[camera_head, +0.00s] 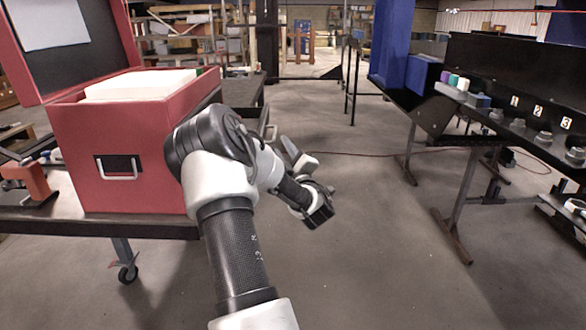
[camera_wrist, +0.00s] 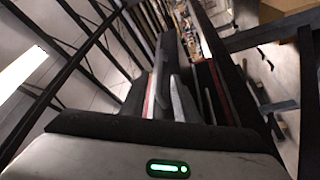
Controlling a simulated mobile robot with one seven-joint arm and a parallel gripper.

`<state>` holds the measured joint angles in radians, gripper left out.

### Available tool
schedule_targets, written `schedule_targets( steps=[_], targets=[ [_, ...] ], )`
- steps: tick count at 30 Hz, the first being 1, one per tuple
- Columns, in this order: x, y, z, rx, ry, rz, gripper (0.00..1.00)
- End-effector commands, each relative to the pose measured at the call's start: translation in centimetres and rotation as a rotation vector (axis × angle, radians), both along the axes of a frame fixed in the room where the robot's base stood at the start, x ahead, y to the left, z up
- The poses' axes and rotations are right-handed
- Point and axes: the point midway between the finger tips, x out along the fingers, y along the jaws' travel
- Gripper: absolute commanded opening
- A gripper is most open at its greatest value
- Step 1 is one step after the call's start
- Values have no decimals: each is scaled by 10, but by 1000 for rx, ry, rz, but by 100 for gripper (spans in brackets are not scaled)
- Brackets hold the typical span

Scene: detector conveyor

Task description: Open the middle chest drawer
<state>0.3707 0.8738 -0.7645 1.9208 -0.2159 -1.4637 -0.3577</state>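The red chest (camera_head: 120,150) stands on a dark cart at the left of the head view, its lid raised. Its facing side has a black plate with a silver handle (camera_head: 120,168). No row of drawers can be made out on this side, so I cannot tell which is the middle one. My arm reaches up in front of the chest's right edge, hiding part of it. My gripper (camera_wrist: 188,85) shows in the wrist view with its fingers pointing up the picture, and whether they are apart is unclear. No chest handle can be made out there.
The dark cart (camera_head: 100,226) bears the chest and has a red clamp-like tool (camera_head: 30,180) at left. A black bench with numbered stations (camera_head: 513,120) stands at right. Open floor (camera_head: 370,240) lies between, with a thin red cable crossing further back.

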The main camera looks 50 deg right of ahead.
Motion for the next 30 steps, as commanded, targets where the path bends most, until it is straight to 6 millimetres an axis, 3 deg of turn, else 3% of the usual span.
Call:
schedule_targets(
  steps=[6,13,18,30],
  targets=[
    [-47,26,-11,4,1,-4,28],
    [-81,45,-20,1,1,-3,28],
    [-91,52,-23,0,0,-1,28],
    [-92,53,-23,0,0,0,28]
  ],
)
